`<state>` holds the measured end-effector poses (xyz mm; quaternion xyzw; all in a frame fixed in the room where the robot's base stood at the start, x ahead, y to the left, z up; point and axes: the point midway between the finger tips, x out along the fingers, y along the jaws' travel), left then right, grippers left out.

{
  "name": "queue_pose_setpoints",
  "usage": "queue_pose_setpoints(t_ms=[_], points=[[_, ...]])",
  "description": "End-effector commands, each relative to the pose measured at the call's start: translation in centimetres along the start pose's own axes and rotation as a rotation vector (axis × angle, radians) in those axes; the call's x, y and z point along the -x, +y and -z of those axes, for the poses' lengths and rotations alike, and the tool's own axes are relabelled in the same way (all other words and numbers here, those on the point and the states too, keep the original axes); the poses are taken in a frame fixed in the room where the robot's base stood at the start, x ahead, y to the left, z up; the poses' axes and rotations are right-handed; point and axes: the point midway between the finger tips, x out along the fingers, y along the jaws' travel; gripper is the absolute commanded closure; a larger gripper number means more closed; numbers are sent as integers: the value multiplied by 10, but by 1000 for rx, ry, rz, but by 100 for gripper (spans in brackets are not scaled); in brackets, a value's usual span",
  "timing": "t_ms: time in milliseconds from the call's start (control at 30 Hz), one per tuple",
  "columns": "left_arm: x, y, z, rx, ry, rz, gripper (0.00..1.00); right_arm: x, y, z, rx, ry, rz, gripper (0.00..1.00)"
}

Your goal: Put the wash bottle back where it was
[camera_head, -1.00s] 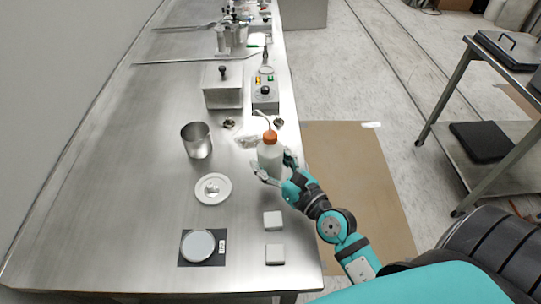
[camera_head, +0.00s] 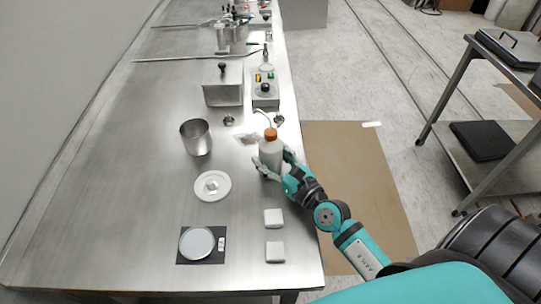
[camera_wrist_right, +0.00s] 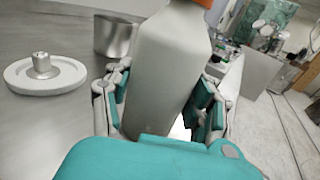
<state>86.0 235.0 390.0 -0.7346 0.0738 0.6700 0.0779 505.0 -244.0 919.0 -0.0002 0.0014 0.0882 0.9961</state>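The wash bottle (camera_head: 270,153) is white with an orange cap and a thin bent spout. It stands upright near the right edge of the steel table (camera_head: 130,220). My right gripper (camera_head: 272,170) reaches it from the lower right, with its fingers on both sides of the bottle. In the right wrist view the bottle body (camera_wrist_right: 168,70) fills the space between the fingers (camera_wrist_right: 160,105), which close around it. Whether its base touches the table cannot be told. My left gripper is not in view.
A steel beaker (camera_head: 197,138) and a white round dish (camera_head: 212,186) are left of the bottle. A scale (camera_head: 199,244) and two white blocks (camera_head: 274,218) lie nearer. A metal box (camera_head: 223,86) and a control box (camera_head: 265,92) stand beyond. The table's left part is clear.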

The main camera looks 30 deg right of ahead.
Motion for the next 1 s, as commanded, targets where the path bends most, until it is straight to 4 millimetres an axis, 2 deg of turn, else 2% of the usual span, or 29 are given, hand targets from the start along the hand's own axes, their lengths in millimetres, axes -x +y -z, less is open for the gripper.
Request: queue_pose_setpoints(t_ms=[33, 167, 500, 667, 1000], points=[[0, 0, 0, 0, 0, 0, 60, 0, 0, 0, 0, 1, 0, 37], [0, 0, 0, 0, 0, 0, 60, 0, 0, 0, 1, 1, 0, 21], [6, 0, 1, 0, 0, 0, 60, 0, 0, -6, 1, 1, 0, 21], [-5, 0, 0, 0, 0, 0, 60, 25, 0, 1, 1, 5, -1, 21], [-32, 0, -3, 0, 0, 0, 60, 93, 0, 2, 3, 6, -3, 21]])
